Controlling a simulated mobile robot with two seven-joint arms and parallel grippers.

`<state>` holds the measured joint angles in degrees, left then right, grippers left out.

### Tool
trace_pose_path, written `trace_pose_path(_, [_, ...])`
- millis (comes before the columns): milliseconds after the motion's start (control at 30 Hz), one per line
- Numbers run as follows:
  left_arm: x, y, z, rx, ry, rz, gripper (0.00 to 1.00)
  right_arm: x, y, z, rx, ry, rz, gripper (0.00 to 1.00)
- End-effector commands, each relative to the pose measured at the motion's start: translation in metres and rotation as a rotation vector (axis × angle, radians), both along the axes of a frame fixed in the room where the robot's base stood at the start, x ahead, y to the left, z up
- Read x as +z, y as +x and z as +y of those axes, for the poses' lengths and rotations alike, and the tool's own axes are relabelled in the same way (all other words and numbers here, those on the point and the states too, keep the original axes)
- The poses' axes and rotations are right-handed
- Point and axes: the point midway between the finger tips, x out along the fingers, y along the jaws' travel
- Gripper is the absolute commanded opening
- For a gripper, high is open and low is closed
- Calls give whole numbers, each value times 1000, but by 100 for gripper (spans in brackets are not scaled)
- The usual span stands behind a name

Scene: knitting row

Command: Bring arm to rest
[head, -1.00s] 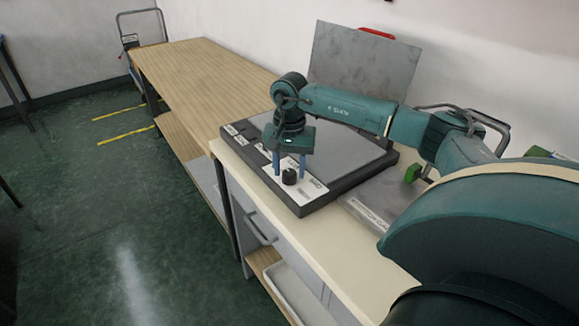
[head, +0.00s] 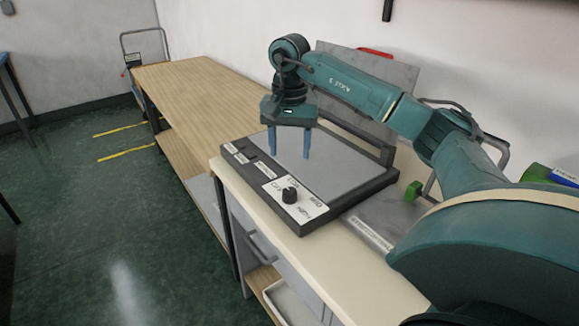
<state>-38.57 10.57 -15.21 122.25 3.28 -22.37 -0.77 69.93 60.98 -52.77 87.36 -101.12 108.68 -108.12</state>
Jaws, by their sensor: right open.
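My right arm comes in from the right. Its gripper (head: 288,143) points down with its two blue fingers apart and nothing between them. It hangs above a flat grey device with a dark frame (head: 340,172). A black knob (head: 289,195) stands on the white labelled panel at the device's front corner. The gripper is behind the knob in the picture and apart from it. My left gripper is not in view.
A grey panel (head: 400,72) leans by the wall. A long wooden bench (head: 200,90) extends to the back left. The green floor (head: 90,220) at left is clear.

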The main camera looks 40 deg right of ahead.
Motion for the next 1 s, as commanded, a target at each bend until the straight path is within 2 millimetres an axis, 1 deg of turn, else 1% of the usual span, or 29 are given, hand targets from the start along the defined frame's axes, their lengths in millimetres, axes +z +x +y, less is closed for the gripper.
trace_pose_path(33, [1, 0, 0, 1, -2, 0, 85, 8, 1, 0, 0, 1, -3, 53])
trace_pose_path(200, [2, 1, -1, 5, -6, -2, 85, 21, 1, 0, 0, 1, -1, 53])
trace_pose_path(800, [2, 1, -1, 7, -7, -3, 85, 21, 0, 1, 1, 2, 1, 53])
trace_pose_path(867, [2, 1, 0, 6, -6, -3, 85, 18, 1, 6, 2, 16, 0, 53])
trace_pose_path(933, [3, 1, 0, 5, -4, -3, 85, 8, 4, 21, 3, 57, -1, 53])
trace_pose_path(967, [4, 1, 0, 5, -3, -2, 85, 2, 5, 31, 2, 88, 0, 53])
trace_pose_path(1000, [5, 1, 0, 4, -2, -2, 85, -7, 7, 49, -1, 141, 0, 53])
